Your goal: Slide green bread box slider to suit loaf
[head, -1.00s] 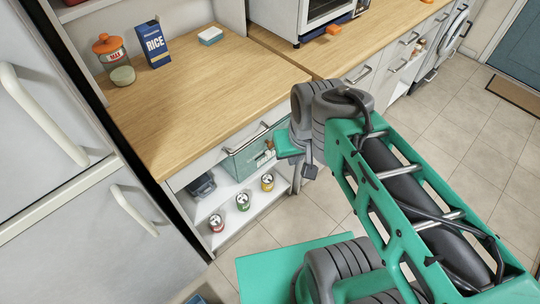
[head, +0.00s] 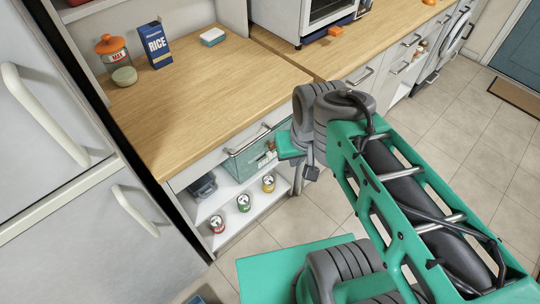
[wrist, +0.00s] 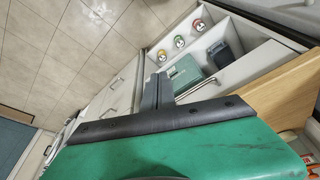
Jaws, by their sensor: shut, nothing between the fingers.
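A translucent teal-green box (head: 242,163), which looks like the bread box, sits on the white shelf under the wooden counter. It also shows in the wrist view (wrist: 184,73), just beyond my fingers. I cannot make out its slider or a loaf clearly. My gripper shows in the wrist view (wrist: 157,88) as dark fingers shut together and empty, pointing toward the shelf. I cannot tell whether the fingertips touch the box. In the head view my wrist hides the fingers and part of the box's right side.
Several small cans, including a red one (head: 244,202), stand at the shelf's front. A dark grey appliance (head: 202,187) sits left of the box. A drawer handle (head: 247,140) juts out above. The counter (head: 200,105) holds a rice box (head: 156,45) and jar (head: 113,58).

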